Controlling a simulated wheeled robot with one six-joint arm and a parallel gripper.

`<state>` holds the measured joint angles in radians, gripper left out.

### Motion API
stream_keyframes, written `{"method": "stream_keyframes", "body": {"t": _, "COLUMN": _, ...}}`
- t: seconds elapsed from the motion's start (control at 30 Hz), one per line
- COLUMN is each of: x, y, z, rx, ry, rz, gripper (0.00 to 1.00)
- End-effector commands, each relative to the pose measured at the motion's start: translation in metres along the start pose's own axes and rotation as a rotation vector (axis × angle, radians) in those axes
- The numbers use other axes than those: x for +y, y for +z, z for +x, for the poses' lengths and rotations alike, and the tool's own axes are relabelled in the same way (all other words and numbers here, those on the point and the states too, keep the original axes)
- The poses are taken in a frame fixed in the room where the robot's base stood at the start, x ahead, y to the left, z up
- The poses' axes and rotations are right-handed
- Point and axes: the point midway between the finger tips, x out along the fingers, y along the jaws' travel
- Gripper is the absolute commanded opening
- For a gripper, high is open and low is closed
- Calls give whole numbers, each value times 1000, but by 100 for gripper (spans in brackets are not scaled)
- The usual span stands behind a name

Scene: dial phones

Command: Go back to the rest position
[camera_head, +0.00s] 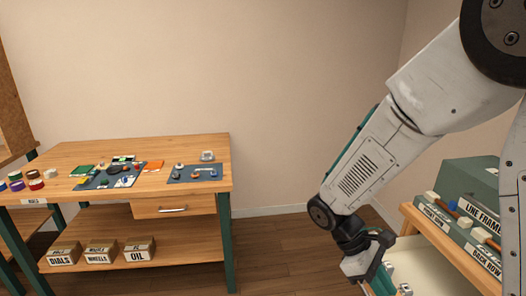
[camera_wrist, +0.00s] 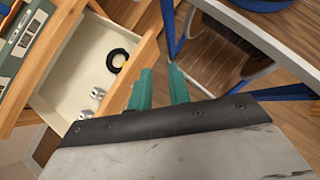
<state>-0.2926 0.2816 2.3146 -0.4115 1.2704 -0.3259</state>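My gripper (camera_wrist: 163,75) shows its two green fingers in the wrist view, with a narrow gap between them and nothing held. In the head view my gripper (camera_head: 392,286) hangs low at the right, pointing down, partly cut off by the bottom edge. It is in front of an open, cream-lined drawer (camera_head: 420,262). In the wrist view the drawer (camera_wrist: 75,75) lies to the left of the fingers. It holds a black ring (camera_wrist: 117,60) and two small silver metal parts (camera_wrist: 90,103).
A wooden workbench (camera_head: 120,148) with mats, small parts and labelled bins below stands at the left. A wooden unit (camera_head: 455,262) with green labelled boxes (camera_head: 470,190) is close on my arm's right. Open floor (camera_head: 285,250) lies between. Blue frame bars (camera_wrist: 170,30) show in the wrist view.

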Motion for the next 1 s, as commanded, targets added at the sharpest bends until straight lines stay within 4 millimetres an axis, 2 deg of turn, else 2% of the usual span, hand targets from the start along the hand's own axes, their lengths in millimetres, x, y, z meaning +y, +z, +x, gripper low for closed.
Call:
{"method": "stream_keyframes", "body": {"t": 0.03, "x": -6, "y": 15, "z": -7, "rx": 56, "ry": -24, "rz": 80, "gripper": 19}}
{"method": "stream_keyframes", "body": {"t": 0.1, "x": -15, "y": 32, "z": -15, "rx": 127, "ry": -63, "rz": 189, "gripper": 19}}
{"method": "stream_keyframes", "body": {"t": 0.5, "x": -67, "y": 114, "z": -44, "rx": 525, "ry": -278, "rz": 668, "gripper": 19}}
{"method": "stream_keyframes", "body": {"t": 0.7, "x": -86, "y": 148, "z": -52, "rx": 714, "ry": -314, "rz": 783, "gripper": 19}}
{"method": "stream_keyframes", "body": {"t": 0.9, "x": -91, "y": 172, "z": -57, "rx": 826, "ry": -286, "rz": 850, "gripper": 19}}
{"method": "stream_keyframes", "body": {"t": 1.0, "x": -91, "y": 178, "z": -58, "rx": 847, "ry": -279, "rz": 866, "gripper": 19}}
